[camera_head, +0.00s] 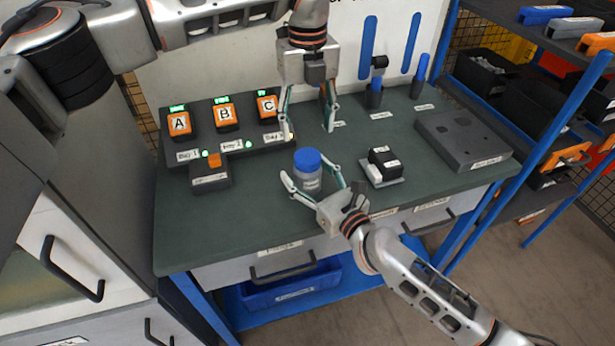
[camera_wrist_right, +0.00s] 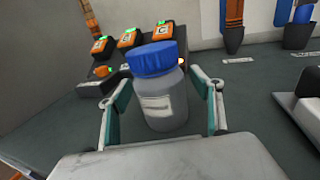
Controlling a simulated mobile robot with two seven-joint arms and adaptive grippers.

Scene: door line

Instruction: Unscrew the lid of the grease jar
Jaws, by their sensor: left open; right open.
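The grease jar (camera_head: 309,180) stands upright on the dark green bench top, a grey body with a label and a blue lid (camera_head: 307,159) on top. In the right wrist view the jar body (camera_wrist_right: 163,103) and its blue lid (camera_wrist_right: 157,58) fill the middle. My right gripper (camera_head: 312,180) is open, with one finger on each side of the jar body; I cannot tell whether either finger touches it. It also shows in the right wrist view (camera_wrist_right: 160,95). My left gripper (camera_head: 308,132) is open and empty, pointing down above and behind the lid.
Orange battery packs marked A, B and C (camera_head: 224,114) sit in a charger at the back left. A small grey box (camera_head: 209,175) with an orange button stands left of the jar. A black-and-white block (camera_head: 383,165) and a grey fixture plate (camera_head: 463,140) lie to the right.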

